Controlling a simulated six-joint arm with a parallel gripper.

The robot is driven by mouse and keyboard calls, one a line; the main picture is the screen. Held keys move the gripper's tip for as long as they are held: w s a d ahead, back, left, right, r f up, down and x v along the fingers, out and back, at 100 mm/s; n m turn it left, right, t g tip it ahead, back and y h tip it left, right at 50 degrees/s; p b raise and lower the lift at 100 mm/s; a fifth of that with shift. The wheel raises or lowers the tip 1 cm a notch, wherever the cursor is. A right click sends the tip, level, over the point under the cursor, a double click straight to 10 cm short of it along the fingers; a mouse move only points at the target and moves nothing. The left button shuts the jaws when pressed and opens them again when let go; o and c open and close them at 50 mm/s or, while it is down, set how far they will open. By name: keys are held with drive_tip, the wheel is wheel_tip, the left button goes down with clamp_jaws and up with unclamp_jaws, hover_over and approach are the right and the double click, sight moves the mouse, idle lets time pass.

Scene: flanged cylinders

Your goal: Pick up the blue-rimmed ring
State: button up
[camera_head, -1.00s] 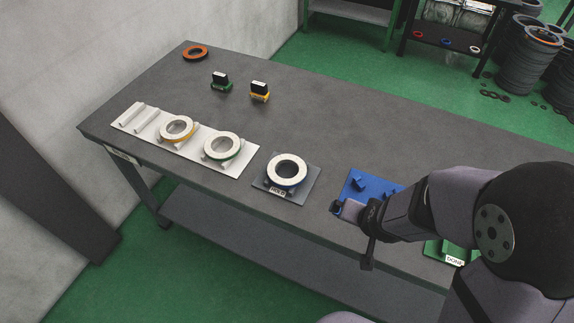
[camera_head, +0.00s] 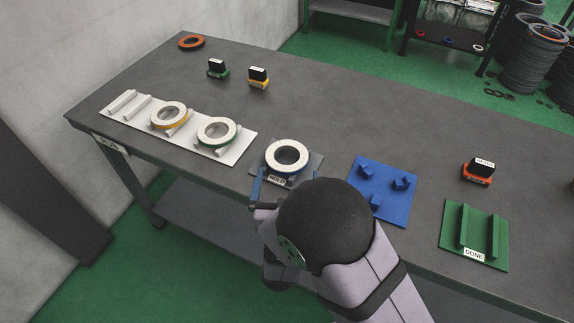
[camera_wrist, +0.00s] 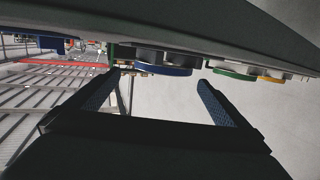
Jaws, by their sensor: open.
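The blue-rimmed ring (camera_head: 271,154) has a white top face and lies flat on the grey plate labelled HOLD (camera_head: 313,171) near the table's front edge. My gripper (camera_head: 287,177) is open, at the front of this plate, with one finger towards each side of the ring. In the wrist view the ring's blue rim (camera_wrist: 162,70) shows beyond and between my fingertips (camera_wrist: 159,80), apart from them. The jaws are empty. My wrist hides part of the plate's front.
A white rack (camera_head: 240,150) to the left bears a yellow-rimmed ring (camera_head: 157,115) and a green-rimmed ring (camera_head: 204,132). To the right are a blue plate with pegs (camera_head: 383,190) and a green DONE plate (camera_head: 483,240).

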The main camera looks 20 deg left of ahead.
sight(287, 146)
drive_tip(key=shift+s+a, duration=0.15)
drive_tip(key=shift+a, duration=0.1)
drive_tip(key=shift+p+x, duration=0.35)
drive_tip(key=shift+x, duration=0.8)
drive_tip(key=shift+r+p+x, duration=0.15)
drive_tip(key=shift+p+x, duration=0.3)
drive_tip(key=shift+x, duration=0.4)
drive_tip(key=shift+r+p+x, duration=0.1)
drive_tip(key=shift+p+x, duration=0.35)
drive_tip(key=shift+x, duration=1.3)
drive_tip(key=c, duration=1.2)
drive_tip(key=shift+a+r, duration=0.15)
drive_tip(key=c, duration=0.4)
drive_tip(key=shift+r, duration=0.15)
drive_tip(key=shift+r+b, duration=0.5)
drive_tip(key=shift+r, duration=4.35)
